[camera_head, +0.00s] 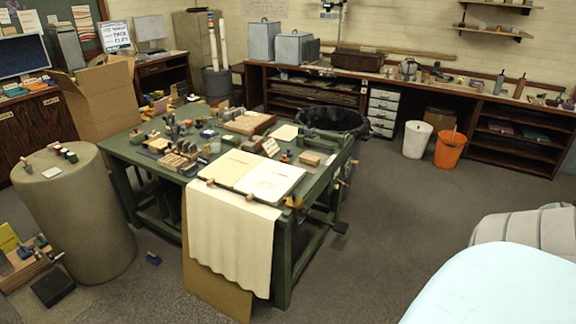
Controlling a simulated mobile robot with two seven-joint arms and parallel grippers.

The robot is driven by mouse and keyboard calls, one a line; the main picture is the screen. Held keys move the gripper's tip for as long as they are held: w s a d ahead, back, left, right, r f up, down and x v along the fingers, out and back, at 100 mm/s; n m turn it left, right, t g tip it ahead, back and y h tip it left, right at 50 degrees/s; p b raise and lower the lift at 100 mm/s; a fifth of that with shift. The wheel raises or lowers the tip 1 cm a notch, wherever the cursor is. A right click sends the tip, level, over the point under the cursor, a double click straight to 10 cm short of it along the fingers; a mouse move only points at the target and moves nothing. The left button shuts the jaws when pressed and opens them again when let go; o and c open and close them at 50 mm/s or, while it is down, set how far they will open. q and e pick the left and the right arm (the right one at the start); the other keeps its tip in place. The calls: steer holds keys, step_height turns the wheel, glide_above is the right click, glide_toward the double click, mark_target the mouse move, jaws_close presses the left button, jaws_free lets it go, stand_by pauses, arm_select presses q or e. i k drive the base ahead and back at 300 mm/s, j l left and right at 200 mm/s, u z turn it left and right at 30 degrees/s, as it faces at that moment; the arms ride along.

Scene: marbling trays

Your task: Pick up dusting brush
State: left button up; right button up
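I cannot pick out a dusting brush with certainty. The green worktable (128,149) in the middle carries many small tools and blocks, too small to tell apart. An open book (272,178) lies near its front edge, and a cream cloth (232,237) hangs down over that edge. Neither my left nor my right gripper is in view.
A round drum (75,215) with small items on top stands left of the worktable, beside a cardboard box (101,100). A black bin (334,121), a white bucket (417,140) and an orange bucket (450,150) stand behind. Floor right of the table (420,215) is clear.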

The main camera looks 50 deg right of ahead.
mark_target(308, 160)
steer(key=z, duration=1.25)
